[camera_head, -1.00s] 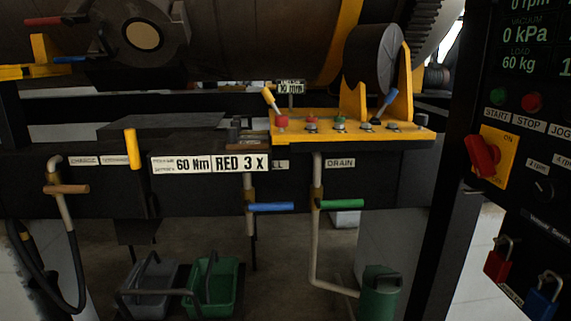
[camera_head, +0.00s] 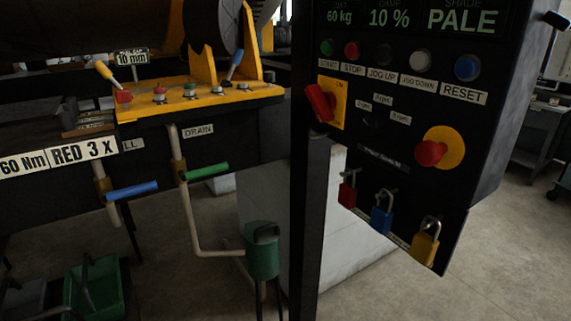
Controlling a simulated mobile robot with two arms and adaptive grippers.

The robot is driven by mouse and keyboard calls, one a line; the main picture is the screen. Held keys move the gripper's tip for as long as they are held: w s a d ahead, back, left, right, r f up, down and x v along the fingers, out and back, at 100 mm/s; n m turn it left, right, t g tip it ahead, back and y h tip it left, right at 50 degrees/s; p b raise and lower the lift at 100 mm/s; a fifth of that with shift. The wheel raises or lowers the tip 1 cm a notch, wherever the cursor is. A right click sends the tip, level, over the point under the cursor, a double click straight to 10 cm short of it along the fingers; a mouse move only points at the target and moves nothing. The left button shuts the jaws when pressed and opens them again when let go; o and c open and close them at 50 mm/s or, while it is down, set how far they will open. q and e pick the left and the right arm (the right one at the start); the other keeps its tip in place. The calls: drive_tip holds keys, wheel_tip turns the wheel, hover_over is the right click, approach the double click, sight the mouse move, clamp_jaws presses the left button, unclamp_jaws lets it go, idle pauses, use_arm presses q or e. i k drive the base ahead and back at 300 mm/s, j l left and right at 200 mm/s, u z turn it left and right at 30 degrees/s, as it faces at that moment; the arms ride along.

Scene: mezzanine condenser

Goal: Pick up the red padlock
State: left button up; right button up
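The red padlock (camera_head: 347,193) hangs at the lower left of the black control panel (camera_head: 400,150), with its metal shackle upward. A blue padlock (camera_head: 382,219) hangs to its right, and a yellow padlock (camera_head: 425,248) hangs further right and lower. All three are in a row along the panel's bottom edge. Neither of my grippers shows in the head view.
A dark post (camera_head: 311,190) stands just left of the padlocks. A green canister (camera_head: 262,255) and pipes with blue (camera_head: 132,190) and green (camera_head: 206,171) handles are at the left. Open floor (camera_head: 500,280) lies at the lower right.

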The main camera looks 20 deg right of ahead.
sight(347, 194)
drive_tip(key=z, duration=1.2)
